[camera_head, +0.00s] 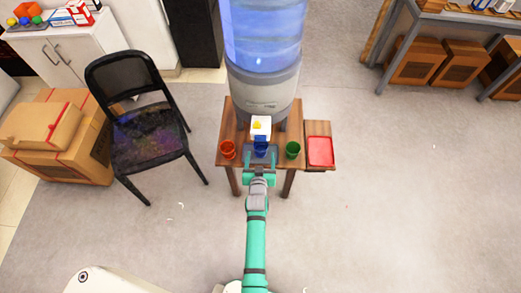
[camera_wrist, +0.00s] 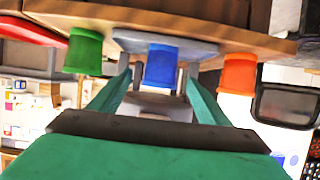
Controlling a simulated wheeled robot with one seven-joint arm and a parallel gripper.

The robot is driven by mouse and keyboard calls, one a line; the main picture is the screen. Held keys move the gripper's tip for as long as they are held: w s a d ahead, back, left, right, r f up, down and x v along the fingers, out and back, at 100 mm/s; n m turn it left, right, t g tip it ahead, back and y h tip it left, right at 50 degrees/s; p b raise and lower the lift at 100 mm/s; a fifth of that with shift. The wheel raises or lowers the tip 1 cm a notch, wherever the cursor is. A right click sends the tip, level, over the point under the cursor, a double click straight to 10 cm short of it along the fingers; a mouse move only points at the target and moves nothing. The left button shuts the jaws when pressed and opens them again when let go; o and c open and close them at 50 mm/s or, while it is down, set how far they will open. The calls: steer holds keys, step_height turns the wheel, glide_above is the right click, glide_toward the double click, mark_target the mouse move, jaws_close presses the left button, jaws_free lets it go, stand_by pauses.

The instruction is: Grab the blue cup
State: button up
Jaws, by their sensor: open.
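The blue cup (camera_head: 260,146) stands on the small wooden table (camera_head: 230,122), between an orange cup (camera_head: 228,149) on the left and a green cup (camera_head: 292,149) on the right. My gripper (camera_head: 260,166) is at the table's front edge, just in front of the blue cup. In the wrist view, which is upside down, the blue cup (camera_wrist: 161,65) shows between the two open fingers (camera_wrist: 158,85). I cannot tell whether the fingers touch it. The green cup (camera_wrist: 84,50) and orange cup (camera_wrist: 238,73) show outside the fingers, one on each side.
A large water dispenser (camera_head: 262,88) stands behind the cups, with a white box (camera_head: 261,125) bearing something yellow before it. A red tray (camera_head: 320,151) lies at the table's right. A black chair (camera_head: 140,120) stands to the left. The floor at right is mostly clear.

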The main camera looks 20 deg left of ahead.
mark_target(261, 153)
steer(key=shift+x, duration=3.4)
steer(key=shift+c, duration=0.6)
steer(key=c, duration=1.2)
steer(key=shift+o, duration=0.2)
steer(key=shift+r, duration=0.15)
